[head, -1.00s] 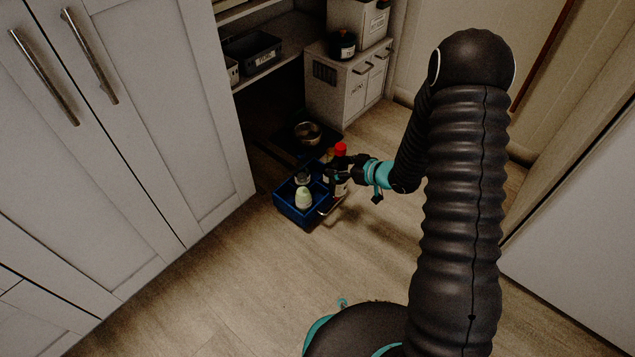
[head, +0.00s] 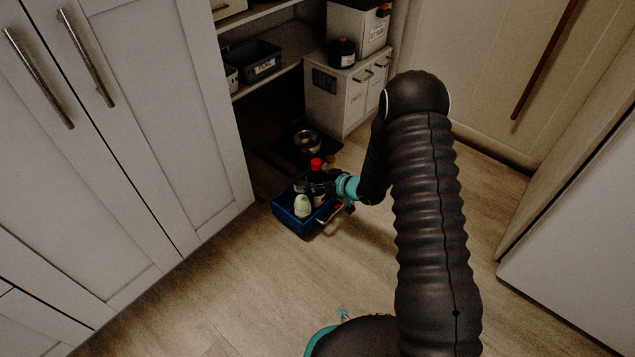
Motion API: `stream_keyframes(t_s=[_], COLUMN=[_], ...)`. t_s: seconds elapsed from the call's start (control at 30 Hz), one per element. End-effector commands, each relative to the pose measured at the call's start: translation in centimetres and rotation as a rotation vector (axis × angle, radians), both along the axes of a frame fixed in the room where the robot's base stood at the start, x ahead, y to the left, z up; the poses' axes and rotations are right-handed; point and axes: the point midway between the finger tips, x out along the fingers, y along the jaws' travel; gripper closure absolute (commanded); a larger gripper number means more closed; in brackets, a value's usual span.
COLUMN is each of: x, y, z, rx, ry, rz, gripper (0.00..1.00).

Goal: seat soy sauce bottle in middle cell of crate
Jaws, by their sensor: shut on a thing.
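The blue crate (head: 290,222) stands on the floor in the head view. The soy sauce bottle, dark with a red cap (head: 316,164), is upright in my gripper (head: 318,181), which is shut on it. The bottle is over the middle part of the crate; its lower end is hidden by the gripper and other contents, so I cannot tell whether it is inside a cell. A pale green-white bottle (head: 303,207) sits in the crate's near part. A jar-like item (head: 300,186) is behind it, and a brown-topped bottle (head: 331,160) is at the back right.
A metal bowl (head: 307,141) lies on a dark mat behind the crate. A white cabinet (head: 335,100) stands further back, and tall cupboard doors (head: 150,120) rise at the left. The floor (head: 250,290) in front of the crate is clear.

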Motion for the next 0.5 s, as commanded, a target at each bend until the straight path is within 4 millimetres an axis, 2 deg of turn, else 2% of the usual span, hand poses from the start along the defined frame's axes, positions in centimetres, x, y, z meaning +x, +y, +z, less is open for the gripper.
stream_keyframes(t_s=[0.5], x=[0.07], y=[0.03], z=[-0.88], rx=[0.002], ry=[-0.003], rz=[0.000], gripper=[1.00])
